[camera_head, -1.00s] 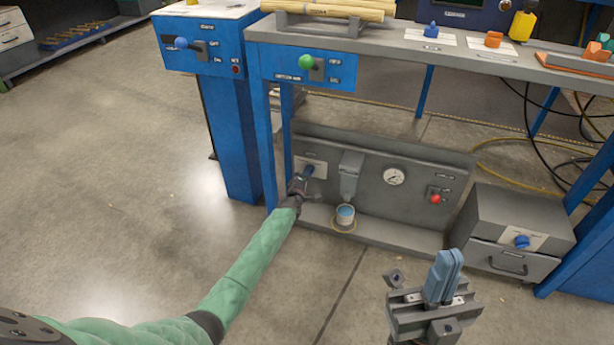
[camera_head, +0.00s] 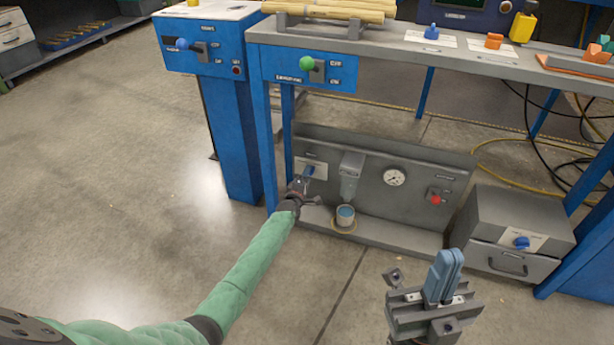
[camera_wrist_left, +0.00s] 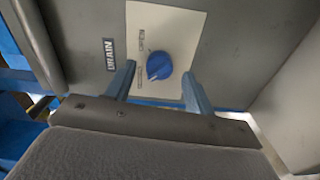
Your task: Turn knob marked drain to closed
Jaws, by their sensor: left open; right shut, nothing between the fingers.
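The blue drain knob (camera_wrist_left: 159,66) sits on a white plate (camera_wrist_left: 170,25) beside a dark DRAIN label (camera_wrist_left: 110,54) in the left wrist view. Two small position labels stand left of the knob; they are too small to read surely, as is the knob's pointer. My left gripper (camera_wrist_left: 160,72) is open, with one finger on each side of the knob and visible gaps to it. In the head view my left gripper (camera_head: 307,176) is at the left end of the low grey panel and hides the knob. My right gripper (camera_head: 450,257) is shut and empty, away from the panel.
The grey panel (camera_head: 400,208) also carries a spout (camera_head: 350,172) over a small cup (camera_head: 345,216), a gauge (camera_head: 393,177) and a red knob (camera_head: 436,199). A blue table leg (camera_head: 264,150) stands close left of my left gripper. A grey drawer box (camera_head: 522,222) stands at right.

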